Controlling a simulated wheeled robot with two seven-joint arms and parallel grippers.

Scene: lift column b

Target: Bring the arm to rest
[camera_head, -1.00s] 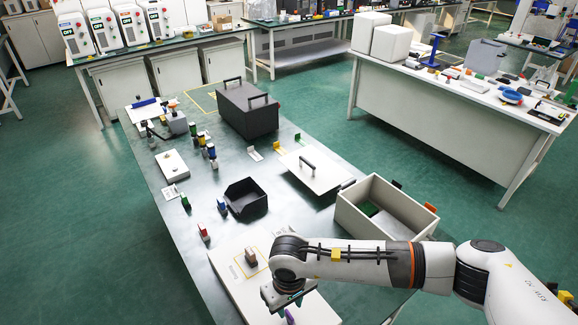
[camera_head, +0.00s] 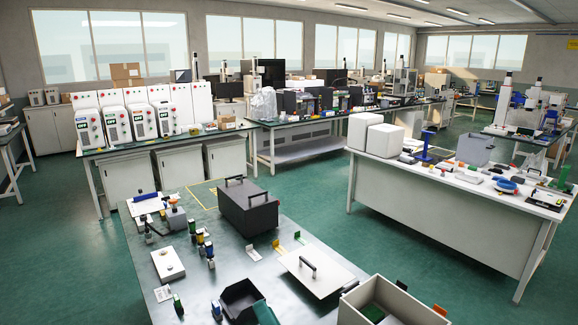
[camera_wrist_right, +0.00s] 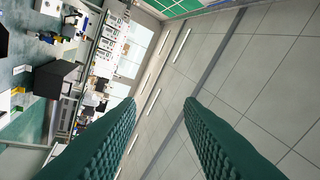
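My right gripper shows in the head view only as a teal finger (camera_head: 265,313) at the bottom edge, in front of the black open bin (camera_head: 238,298) and hiding part of it. In the right wrist view my right gripper (camera_wrist_right: 160,103) has two green ribbed fingers set well apart, with nothing between them. That view looks up past the room, turned on its side, toward the ceiling. The rest of my right arm is out of the head view. My left gripper and arm are in neither view.
The near table holds a dark lidded box (camera_head: 248,208), a white lid with a handle (camera_head: 308,270), an open beige box (camera_head: 385,305), a white block (camera_head: 168,264) and several small bottles. A white table (camera_head: 450,205) stands at right. Green floor lies between them.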

